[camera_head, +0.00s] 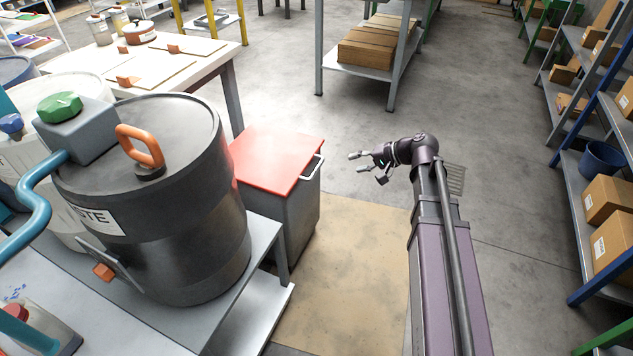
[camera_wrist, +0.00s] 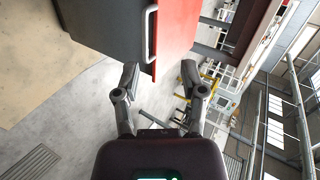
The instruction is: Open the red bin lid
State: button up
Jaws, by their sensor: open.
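The red bin lid (camera_head: 275,157) lies flat and closed on a grey bin (camera_head: 293,211) in the middle of the head view. A pale handle (camera_head: 312,168) is on the bin's right side, just below the lid's edge. My gripper (camera_head: 355,162) is open and empty, to the right of the handle and apart from it. In the wrist view the picture is turned on its side. There the lid (camera_wrist: 174,35) and handle (camera_wrist: 149,35) show beyond my open fingers (camera_wrist: 160,78), with the lid's edge between the fingertips. The bin's far sides are hidden.
A large dark waste drum (camera_head: 150,200) stands on a grey bench (camera_head: 250,270) left of the bin. A white table (camera_head: 195,65) is behind it. Shelving with boxes (camera_head: 605,205) lines the right. The floor right of the bin is clear, with a tan mat (camera_head: 345,270).

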aim_at(317, 168)
jog(key=w+f+m+t+y+b, duration=0.1)
jog(key=w+f+b, duration=0.4)
jog(key=f+b, duration=0.5)
jog(key=t+y+b, duration=0.1)
jog(key=y+b, duration=0.1)
jog(key=b, duration=0.3)
jog(key=shift+w+f+m+y, duration=0.15)
jog(key=shift+w+m+y, duration=0.15)
jog(key=shift+w, duration=0.1)
jog(key=shift+b+x, duration=1.4)
jog(key=shift+x, duration=5.4)
grip_shut()
